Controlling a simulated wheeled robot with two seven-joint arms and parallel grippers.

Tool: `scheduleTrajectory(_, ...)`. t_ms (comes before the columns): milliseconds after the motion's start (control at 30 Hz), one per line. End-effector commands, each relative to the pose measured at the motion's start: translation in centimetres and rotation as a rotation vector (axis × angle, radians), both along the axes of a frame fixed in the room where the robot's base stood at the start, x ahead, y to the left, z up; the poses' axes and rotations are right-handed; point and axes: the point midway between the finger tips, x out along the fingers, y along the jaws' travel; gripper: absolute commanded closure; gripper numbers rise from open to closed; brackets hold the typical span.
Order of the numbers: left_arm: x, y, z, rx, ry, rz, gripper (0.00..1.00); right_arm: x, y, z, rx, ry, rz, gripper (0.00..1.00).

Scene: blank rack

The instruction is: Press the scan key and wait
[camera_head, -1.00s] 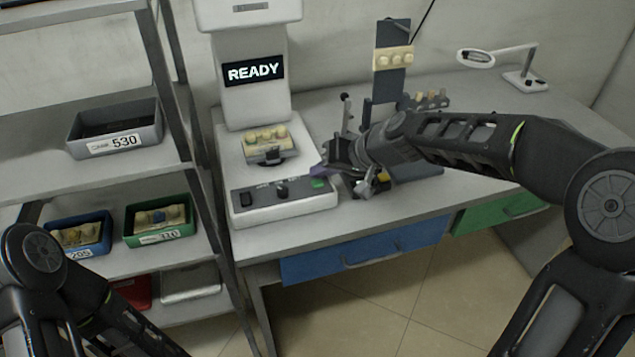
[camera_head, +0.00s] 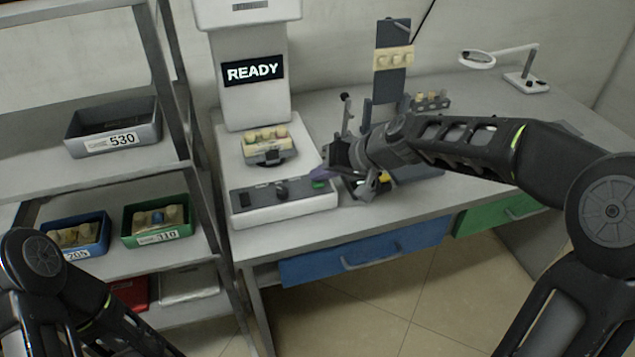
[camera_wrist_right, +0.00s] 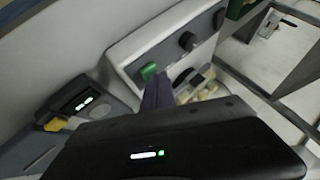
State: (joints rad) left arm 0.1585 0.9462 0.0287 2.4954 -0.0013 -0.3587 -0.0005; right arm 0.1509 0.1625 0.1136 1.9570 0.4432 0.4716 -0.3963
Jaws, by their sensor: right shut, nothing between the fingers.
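The scanner (camera_head: 243,95) is a white machine with a dark screen reading READY. Its front panel (camera_head: 283,208) carries a dark knob and a green key (camera_head: 319,184) at the right end. The green key also shows in the right wrist view (camera_wrist_right: 148,71). My right gripper (camera_head: 322,173) is shut and empty, its purple fingertips right by the green key. In the right wrist view the purple fingers (camera_wrist_right: 157,92) sit beside the key; I cannot tell if they touch it. A holder with tan pieces (camera_head: 266,146) rests on the scanner bed. My left gripper is out of view.
A shelf rack on the left holds a grey bin 530 (camera_head: 113,128), a blue bin (camera_head: 75,236) and a green bin (camera_head: 157,221). A dark upright stand (camera_head: 391,75) and a magnifier lamp (camera_head: 525,83) stand at the back of the table. Drawers (camera_head: 365,252) lie below.

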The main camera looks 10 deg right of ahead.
Motion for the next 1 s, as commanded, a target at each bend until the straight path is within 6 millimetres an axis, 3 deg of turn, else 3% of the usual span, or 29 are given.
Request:
scheduleTrajectory(533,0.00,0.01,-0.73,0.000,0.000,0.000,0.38,-0.01,0.00,-0.64,0.000,0.000,0.000,1.00)
scheduleTrajectory(1000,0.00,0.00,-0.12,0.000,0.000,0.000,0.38,-0.02,0.01,0.15,0.000,0.001,0.001,1.00)
